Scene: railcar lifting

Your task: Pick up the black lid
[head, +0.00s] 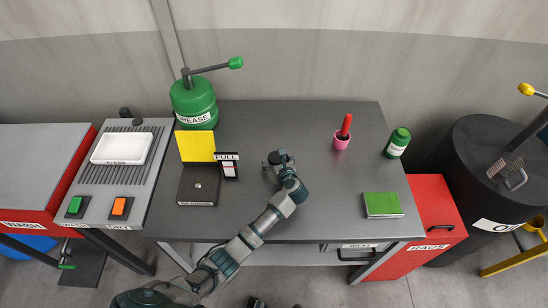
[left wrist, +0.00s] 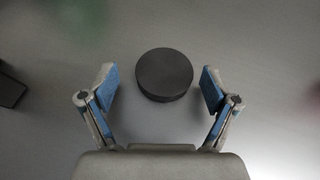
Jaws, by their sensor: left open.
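The black lid (left wrist: 164,75) is a round, dark, thick disc on the grey tabletop. In the left wrist view it stands just past and between the spread fingers of my left gripper (left wrist: 158,88), with a gap on both sides. In the head view my left gripper (head: 277,161) is low over the middle of the table, pointing down, and it largely hides the lid. The left gripper is open and empty. My right gripper shows in neither view.
Table around the gripper is clear.

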